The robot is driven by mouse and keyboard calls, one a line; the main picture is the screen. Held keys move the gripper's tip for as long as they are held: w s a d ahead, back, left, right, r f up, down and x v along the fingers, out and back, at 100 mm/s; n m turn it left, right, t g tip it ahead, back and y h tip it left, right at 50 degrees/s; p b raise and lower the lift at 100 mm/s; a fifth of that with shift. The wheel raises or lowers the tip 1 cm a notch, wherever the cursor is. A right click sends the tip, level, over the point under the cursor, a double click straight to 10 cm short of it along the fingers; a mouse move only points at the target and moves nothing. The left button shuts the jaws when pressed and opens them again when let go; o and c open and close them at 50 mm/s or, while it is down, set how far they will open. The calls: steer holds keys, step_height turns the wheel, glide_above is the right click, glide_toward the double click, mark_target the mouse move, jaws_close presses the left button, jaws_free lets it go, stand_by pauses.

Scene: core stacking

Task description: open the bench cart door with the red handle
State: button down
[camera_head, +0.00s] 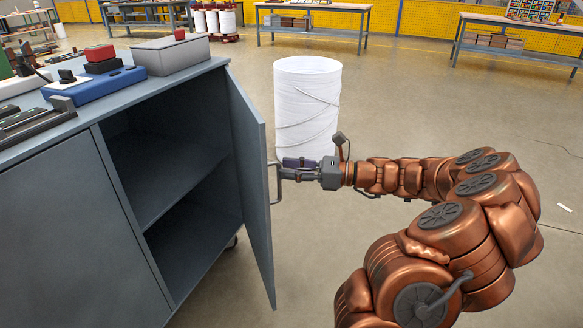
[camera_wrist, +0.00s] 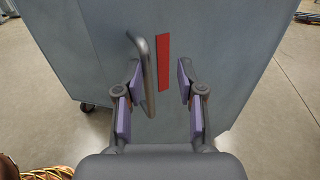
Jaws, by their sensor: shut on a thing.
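The bench cart door (camera_head: 254,190) stands swung wide open on the cart's right side, and its inside shelves show. A grey metal bar handle (camera_head: 274,182) sticks out from the door's outer face. In the wrist view the handle (camera_wrist: 152,62) is a curved bar, with a red strip (camera_wrist: 163,62) on the door just to its right. My gripper (camera_head: 284,168) is at the handle and shut on it. In the wrist view my gripper's fingers (camera_wrist: 158,85) lie on both sides of the bar, the left one close to it.
The cart's top (camera_head: 75,115) carries a blue case, a grey box and tools. A second door (camera_head: 70,240) on the left is closed. A white wrapped drum (camera_head: 307,105) stands behind my gripper. Workbenches (camera_head: 310,18) are far back. Floor to the right is open.

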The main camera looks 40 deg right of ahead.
steer(key=shift+w+d, duration=0.25)
steer(key=shift+d, duration=0.05)
steer(key=c, duration=1.3)
jaws_free()
steer(key=shift+w, duration=0.1)
steer(key=shift+a, duration=0.1)
steer(key=shift+c, duration=0.9)
steer(key=shift+c, duration=0.2)
steer(key=p+v, duration=0.4)
steer(key=v, duration=0.5)
steer(key=shift+s+a, duration=0.35)
steer(key=shift+a, duration=0.05)
steer(key=shift+r+p, duration=0.1)
steer(key=shift+p, duration=0.6)
